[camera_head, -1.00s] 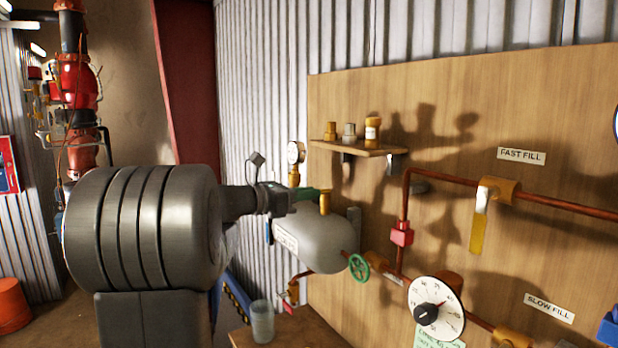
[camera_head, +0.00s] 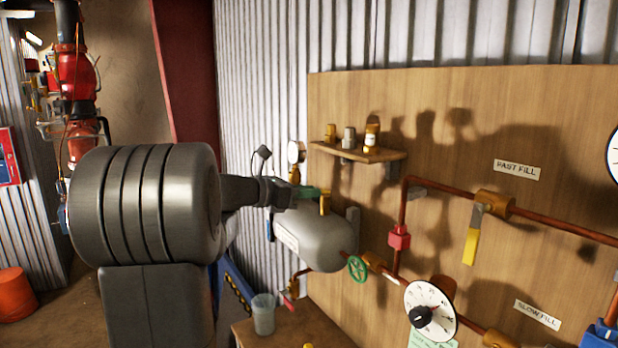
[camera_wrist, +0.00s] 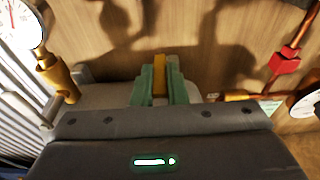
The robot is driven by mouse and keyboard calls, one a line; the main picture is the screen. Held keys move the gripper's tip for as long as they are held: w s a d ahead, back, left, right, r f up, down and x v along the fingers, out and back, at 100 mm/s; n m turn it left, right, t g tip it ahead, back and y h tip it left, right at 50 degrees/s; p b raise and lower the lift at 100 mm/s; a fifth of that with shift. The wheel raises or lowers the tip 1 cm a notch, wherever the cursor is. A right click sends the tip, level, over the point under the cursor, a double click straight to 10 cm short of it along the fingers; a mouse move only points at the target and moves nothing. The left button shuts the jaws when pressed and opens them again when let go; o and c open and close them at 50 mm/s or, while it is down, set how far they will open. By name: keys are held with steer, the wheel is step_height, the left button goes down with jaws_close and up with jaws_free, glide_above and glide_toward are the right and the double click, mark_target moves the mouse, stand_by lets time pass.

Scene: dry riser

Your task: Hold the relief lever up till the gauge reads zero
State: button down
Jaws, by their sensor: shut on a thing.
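My gripper (camera_head: 308,194) is at the top of the grey tank (camera_head: 325,243). In the wrist view its green fingers (camera_wrist: 160,84) are shut on a brass piece (camera_wrist: 160,72), which stands upright between them. I take this piece to be the relief valve or its lever; the lever itself is mostly hidden by the fingers. The pressure gauge (camera_head: 296,152) stands on a brass stem at the tank's left end. The gauge also shows at the top left of the wrist view (camera_wrist: 18,24), cut off by the edge; its reading is too small to tell.
A wooden shelf (camera_head: 358,153) with small fittings is just above and right of my gripper. A green handwheel (camera_head: 357,269), copper pipes, a dial (camera_head: 430,311) and a yellow-handled valve (camera_head: 471,245) are on the board to the right. A clear cup (camera_head: 264,313) stands on the bench below.

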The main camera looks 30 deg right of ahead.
steer(key=shift+d+r+y+p, duration=0.15)
steer(key=shift+r+y+p, duration=0.5)
steer(key=shift+p, duration=1)
steer(key=shift+d+r+y, duration=0.3)
steer(key=shift+r+y, duration=0.15)
steer(key=shift+y, duration=0.6)
steer(key=shift+f, duration=0.2)
stand_by(5.1)
